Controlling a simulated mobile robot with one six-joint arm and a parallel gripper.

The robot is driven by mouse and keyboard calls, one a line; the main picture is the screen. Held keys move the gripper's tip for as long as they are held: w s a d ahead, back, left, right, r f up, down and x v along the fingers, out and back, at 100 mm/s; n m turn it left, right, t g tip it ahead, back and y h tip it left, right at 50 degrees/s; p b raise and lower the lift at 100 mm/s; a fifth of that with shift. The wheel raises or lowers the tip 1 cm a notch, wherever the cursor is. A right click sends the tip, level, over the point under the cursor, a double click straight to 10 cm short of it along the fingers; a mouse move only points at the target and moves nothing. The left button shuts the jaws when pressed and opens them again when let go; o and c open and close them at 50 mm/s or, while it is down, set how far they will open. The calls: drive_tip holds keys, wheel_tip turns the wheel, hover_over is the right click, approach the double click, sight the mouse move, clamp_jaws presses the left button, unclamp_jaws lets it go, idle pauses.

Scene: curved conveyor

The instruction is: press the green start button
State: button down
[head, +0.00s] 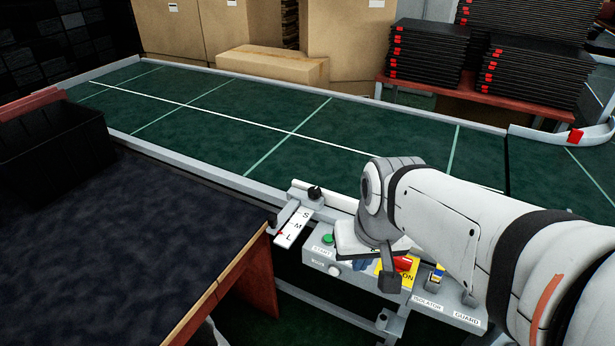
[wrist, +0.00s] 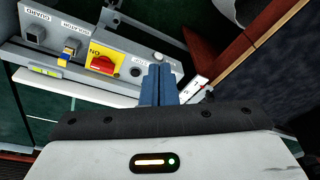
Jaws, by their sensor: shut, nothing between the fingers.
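The green start button (head: 327,239) sits on the grey control panel (head: 316,251) above a START label in the head view. I cannot make it out in the wrist view, where my fingers cover part of the panel. My gripper (head: 360,265) is shut and empty, its blue fingers over the panel just right of the button and apart from it in the picture. The fingers also show shut together in the wrist view (wrist: 158,70). Part of the gripper is hidden by my wrist in the head view.
A red switch (head: 403,263) on a yellow plate lies right of my fingers, then a blue and yellow isolator part (head: 438,274). An S-M-L selector plate (head: 293,227) is left. The green conveyor (head: 230,125) runs behind. A dark table (head: 130,235) with a black bin (head: 50,140) stands left.

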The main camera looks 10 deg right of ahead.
drive_tip(key=w+a+f+m+t+y+b, duration=0.1)
drive_tip(key=w+a+f+m+y, duration=0.15)
drive_tip(key=w+m, duration=0.4)
drive_tip(key=w+a+f+m+y+b, duration=0.1)
drive_tip(key=w+f+m+y+b, duration=0.2)
drive_tip(key=w, duration=0.6)
drive_tip(key=w+d+f+m+t, duration=0.3)
drive_tip(key=w+d+f+m, duration=0.2)
drive_tip(key=w+f+m, duration=0.3)
drive_tip(key=w+m, duration=0.2)
drive_tip(key=w, duration=0.1)
drive_tip(key=shift+w+t, duration=0.3)
drive_tip(key=shift+t, duration=0.1)
drive_tip(key=shift+f+h, duration=0.15)
drive_tip(key=shift+h, duration=0.1)
drive_tip(key=b, duration=0.7)
hover_over(329, 238)
drive_tip(key=f, duration=0.7)
drive_tip(key=shift+s+d+f, duration=0.3)
drive_tip(key=shift+d+f, duration=0.05)
drive_tip(key=shift+f, duration=0.05)
drive_tip(key=shift+f+b, duration=0.35)
drive_tip(key=shift+f, duration=0.05)
drive_tip(key=shift+f, duration=0.2)
drive_tip(key=shift+f+b, duration=0.2)
drive_tip(key=shift+b, duration=0.45)
